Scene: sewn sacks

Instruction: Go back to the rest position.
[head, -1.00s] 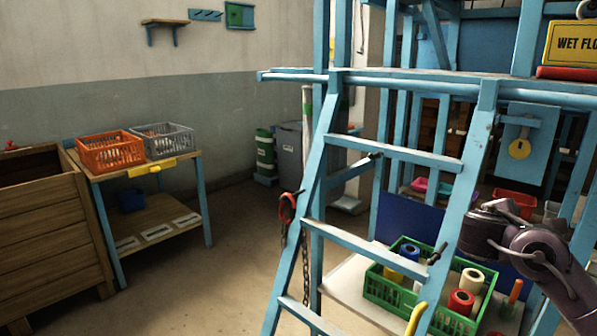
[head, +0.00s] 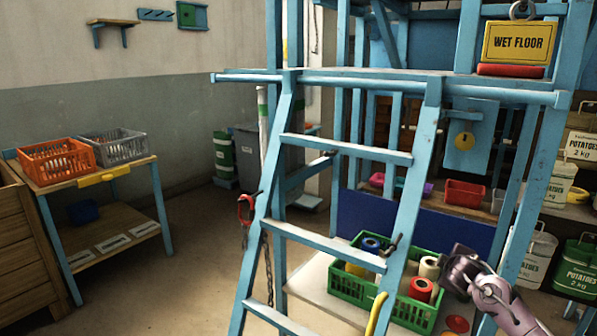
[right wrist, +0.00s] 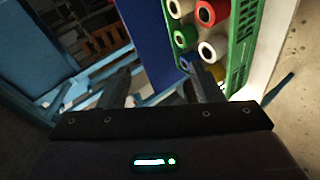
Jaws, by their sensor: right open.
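My right arm comes in at the lower right of the head view, with its dark right gripper (head: 458,262) in front of the blue frame, just right of the ladder's rail. In the right wrist view the two dark fingers of the right gripper (right wrist: 162,84) stand apart with nothing between them. My left gripper is in neither view. A green crate (head: 345,287) with several coloured spools stands behind the ladder, left of the right gripper. The crate (right wrist: 243,50) also shows beyond the fingers in the right wrist view.
A blue ladder (head: 345,242) leans against a blue frame close by. Potato sacks (head: 577,268) stand at the far right. A wooden table (head: 140,222) with orange (head: 57,160) and grey (head: 115,147) baskets stands at the left. The floor between table and ladder is clear.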

